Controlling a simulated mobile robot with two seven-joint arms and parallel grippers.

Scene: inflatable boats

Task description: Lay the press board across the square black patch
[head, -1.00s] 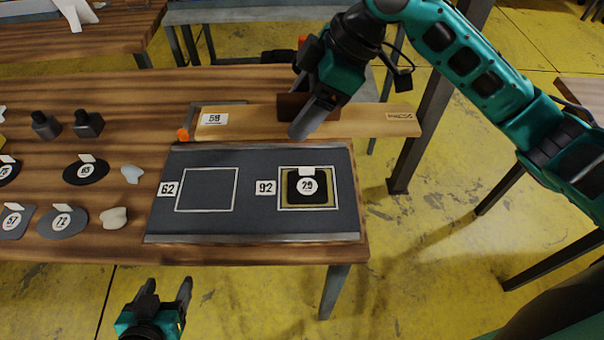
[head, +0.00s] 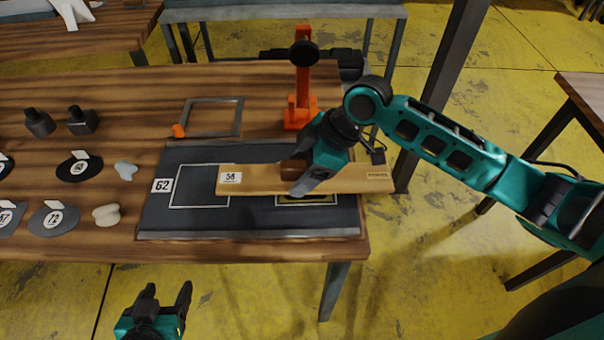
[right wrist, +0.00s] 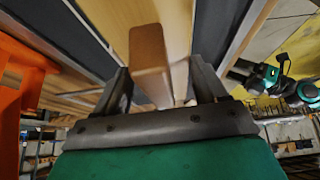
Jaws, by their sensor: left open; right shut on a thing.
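The press board (head: 250,181) is a long light wooden plank with a white tag 58. My right gripper (head: 300,178) is shut on its brown handle block (right wrist: 148,60), seen close in the right wrist view. The board spans the right part of the dark mat (head: 160,222) and sticks out past its right edge. It hides nearly all of the square black patch; only a strip of the patch's marked square (head: 305,200) shows below it. I cannot tell whether the board touches the patch. My left gripper (head: 166,296) is open and empty, in front of the table.
An orange stand with a black knob (head: 303,90) rises behind the mat. A grey square frame (head: 212,101) lies left of it. Oval patches (head: 55,220), pale lumps (head: 107,215) and dark knobbed blocks (head: 82,120) lie at the left. The mat's left square (head: 200,198) is mostly bare.

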